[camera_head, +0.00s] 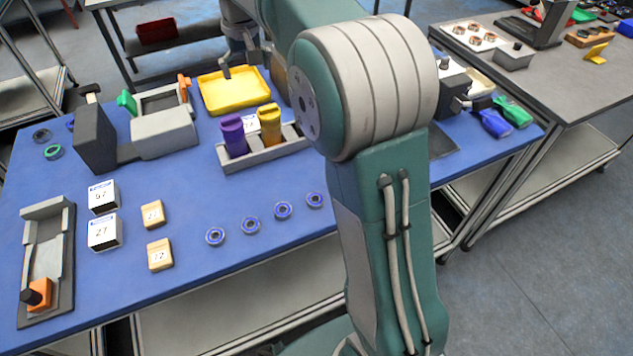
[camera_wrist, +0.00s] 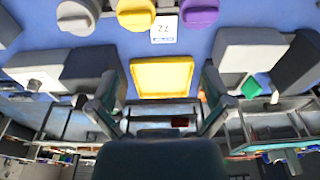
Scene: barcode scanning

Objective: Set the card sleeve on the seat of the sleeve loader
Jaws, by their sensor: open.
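The card sleeve is not certain to me. A white card (camera_wrist: 164,28) with a printed number stands between a yellow and a purple cylinder in the wrist view; its white face partly shows in the head view (camera_head: 250,124). White numbered boxes (camera_head: 103,231) stand on the blue table. A grey channel-shaped fixture (camera_head: 46,255) with an orange block lies at the left; I cannot tell whether it is the sleeve loader. My gripper (camera_head: 243,66) is over the back of the table near the yellow tray (camera_head: 232,92). In the wrist view my gripper (camera_wrist: 160,88) is open, its fingers apart with nothing between them.
A grey rack (camera_head: 262,157) holds the purple cylinder (camera_head: 232,136) and yellow cylinder (camera_head: 269,125). Grey machines (camera_head: 165,133) stand behind left. Wooden blocks (camera_head: 160,254) and blue rings (camera_head: 283,211) lie in front. My arm hides the table's right part.

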